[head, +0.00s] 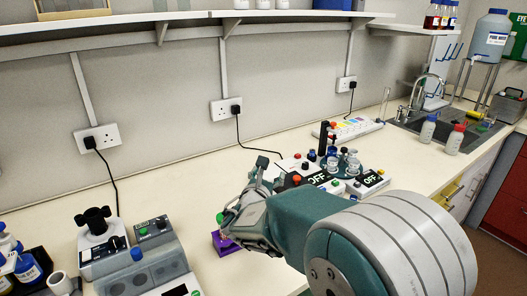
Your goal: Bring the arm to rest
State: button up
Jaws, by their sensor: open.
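My arm reaches in from the lower right of the head view, out over the bench (190,185). My gripper (240,218) is at its far end, above the bench near the middle of the view. The gripper is open, though my own arm hides part of it. A purple block (224,244) shows just below and beside the fingers, with a small green piece near its top. I cannot tell whether the fingers touch it.
A grey instrument (145,268) and a microscope-like device (100,240) stand at lower left. Devices marked OFF (370,180) and small flasks (350,160) crowd behind my arm. A sink (440,125) and bottles (455,138) are at right. A shelf (190,22) overhangs the back.

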jog(key=s+d+r+m+g+h, duration=0.2)
jog(key=s+d+m+g+h, duration=0.2)
jog(key=s+d+m+g, duration=0.9)
jog(key=s+d+f+m+y, duration=0.1)
jog(key=s+m+y, duration=0.3)
jog(key=s+m, duration=0.5)
jog(key=s+d+f+m+t+y, duration=0.1)
jog(key=s+m+y, duration=0.3)
jog(key=s+m, duration=0.6)
jog(key=shift+s+d+f+y, duration=0.25)
jog(key=shift+s+f+y, duration=0.05)
jog(key=shift+s+f, duration=0.55)
